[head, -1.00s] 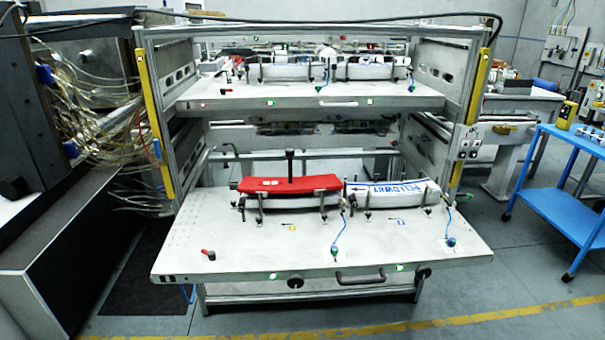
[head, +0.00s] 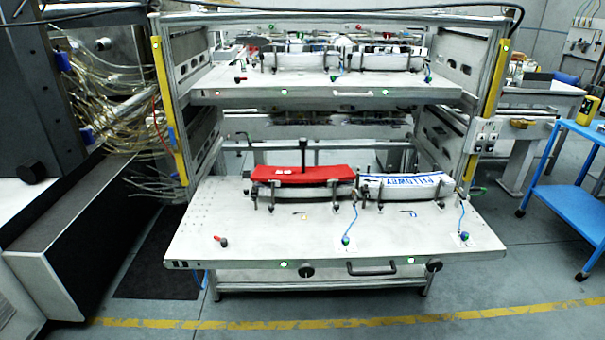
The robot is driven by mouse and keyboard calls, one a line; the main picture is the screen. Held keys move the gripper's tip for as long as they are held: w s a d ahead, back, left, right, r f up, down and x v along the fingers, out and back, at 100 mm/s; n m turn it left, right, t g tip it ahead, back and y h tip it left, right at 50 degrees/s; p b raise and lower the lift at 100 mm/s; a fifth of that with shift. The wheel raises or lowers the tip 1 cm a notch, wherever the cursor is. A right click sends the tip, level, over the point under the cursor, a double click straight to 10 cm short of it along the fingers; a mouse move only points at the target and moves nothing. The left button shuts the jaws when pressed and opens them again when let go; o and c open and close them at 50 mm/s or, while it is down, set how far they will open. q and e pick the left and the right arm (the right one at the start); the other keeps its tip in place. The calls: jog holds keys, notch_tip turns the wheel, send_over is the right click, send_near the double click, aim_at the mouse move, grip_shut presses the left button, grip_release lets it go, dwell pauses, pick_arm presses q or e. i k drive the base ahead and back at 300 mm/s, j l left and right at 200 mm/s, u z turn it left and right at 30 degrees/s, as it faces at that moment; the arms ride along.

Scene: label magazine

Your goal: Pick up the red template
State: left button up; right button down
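The red template (head: 335,174) is a long, slightly curved red piece with small white marks on its left part. It lies on top of a white label stack (head: 305,192) at the back of the lower pulled-out shelf (head: 270,230). A dark upright post with a crosspiece (head: 303,157) stands at its middle. Small clamps hold the stack along its front. Neither of my grippers is in view.
A second white stack with blue lettering (head: 408,187) lies right of the red template. The upper shelf (head: 350,93) hangs above. A blue cart (head: 560,205) stands right, a dark machine (head: 50,230) left. Floor in front is clear (head: 400,315).

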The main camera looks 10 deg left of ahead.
aim_at(304, 174)
jog(key=i+l+u, duration=0.4)
jog(key=i, duration=0.15)
jog(key=i+l+u, duration=0.4)
jog(key=i+j, duration=0.1)
jog(key=i, duration=0.05)
